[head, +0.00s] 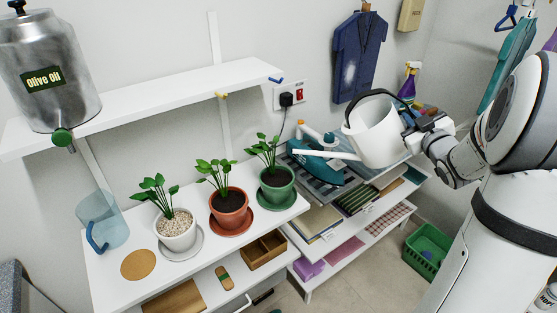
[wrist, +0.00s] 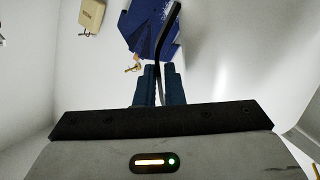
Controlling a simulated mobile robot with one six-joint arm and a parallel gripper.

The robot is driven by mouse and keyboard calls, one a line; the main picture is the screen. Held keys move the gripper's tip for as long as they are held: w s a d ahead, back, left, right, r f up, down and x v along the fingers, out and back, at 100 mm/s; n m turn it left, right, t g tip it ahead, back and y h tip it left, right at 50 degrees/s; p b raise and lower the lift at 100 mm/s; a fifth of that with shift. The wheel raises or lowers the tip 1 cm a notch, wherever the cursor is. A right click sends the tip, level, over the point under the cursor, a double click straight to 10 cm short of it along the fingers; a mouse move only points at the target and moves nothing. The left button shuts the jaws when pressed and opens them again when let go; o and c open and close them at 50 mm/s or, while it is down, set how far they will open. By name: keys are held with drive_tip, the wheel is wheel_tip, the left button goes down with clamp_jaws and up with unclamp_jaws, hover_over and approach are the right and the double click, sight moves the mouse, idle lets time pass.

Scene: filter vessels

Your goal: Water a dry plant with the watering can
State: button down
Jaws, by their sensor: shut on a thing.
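My gripper (head: 422,127) is shut on the dark handle of the white watering can (head: 376,138). The can is held above the right-hand shelf unit, its spout pointing left toward the plants. In the wrist view the dark fingers (wrist: 159,86) close around the dark handle (wrist: 166,40). Three potted plants stand on the white table: one in a white pot (head: 177,231) with pale pebbles, one in a terracotta pot (head: 229,207) with dark soil, one in a green pot (head: 276,187) with dark soil. All three have green leaves.
A steel olive oil container (head: 75,95) stands on the upper shelf (head: 170,96) at left. A clear blue jug (head: 101,225) and a cork mat (head: 138,265) are left of the plants. A teal iron (head: 315,165) sits near the can's spout. A green basket (head: 428,250) is on the floor.

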drive_tip(key=shift+d+f+m+b, duration=1.8)
drive_tip(key=shift+f+b, duration=0.5)
drive_tip(key=shift+f, duration=2.7)
drive_tip(key=shift+d+f+m+b, duration=1.8)
drive_tip(key=shift+f+b, duration=0.45)
drive_tip(key=shift+f, duration=2.75)
drive_tip(key=r+p, duration=0.1)
drive_tip(key=r, duration=0.2)
drive_tip(key=r+p, duration=0.1)
drive_tip(key=shift+w+a+r+p, duration=0.2)
drive_tip(key=shift+w+r+p, duration=0.15)
drive_tip(key=shift+r, duration=0.05)
